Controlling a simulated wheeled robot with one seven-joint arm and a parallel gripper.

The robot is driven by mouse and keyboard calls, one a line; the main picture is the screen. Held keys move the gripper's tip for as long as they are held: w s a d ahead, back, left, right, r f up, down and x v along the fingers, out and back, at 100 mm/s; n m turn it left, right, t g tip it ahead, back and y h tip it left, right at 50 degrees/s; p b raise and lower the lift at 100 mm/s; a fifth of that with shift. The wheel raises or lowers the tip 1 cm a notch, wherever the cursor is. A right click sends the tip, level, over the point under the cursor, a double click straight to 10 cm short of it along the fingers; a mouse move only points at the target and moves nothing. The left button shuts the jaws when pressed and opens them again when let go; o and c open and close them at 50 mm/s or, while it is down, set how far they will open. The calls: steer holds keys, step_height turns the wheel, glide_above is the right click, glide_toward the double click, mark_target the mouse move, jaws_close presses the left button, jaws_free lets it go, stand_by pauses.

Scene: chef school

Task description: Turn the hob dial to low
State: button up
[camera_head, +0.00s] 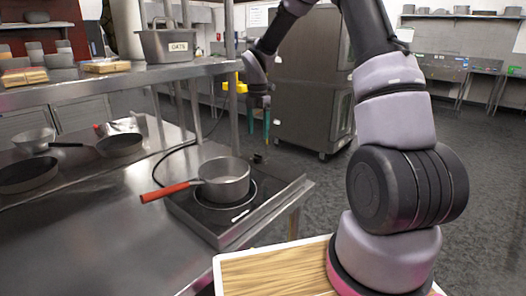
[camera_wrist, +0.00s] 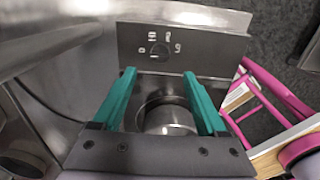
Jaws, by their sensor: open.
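The hob (camera_head: 285,195) is a dark cooktop set at the end of the steel counter. Its dial (camera_wrist: 159,50) is a small dark round knob on a grey panel in the wrist view, with white markings around it; which marking it points to is too small to tell. The dial also seems to show as a small dark knob (camera_head: 258,158) at the hob's far edge. My gripper (camera_wrist: 158,74) is open, with two teal fingers spread and nothing between them. The fingertips appear just below the dial in the wrist view, apart from it. The gripper (camera_head: 267,138) hangs above the dial area in the head view.
A steel saucepan (camera_head: 225,183) with a red handle (camera_head: 168,192) stands on the hob, close to my gripper. Several pans, including one black pan (camera_head: 120,145), lie at left. Open floor lies to the right.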

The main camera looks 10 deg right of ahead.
mark_target(258, 158)
step_height(258, 158, down, 9)
steer(key=shift+f, duration=0.15)
steer(key=shift+c, duration=0.3)
jaws_close()
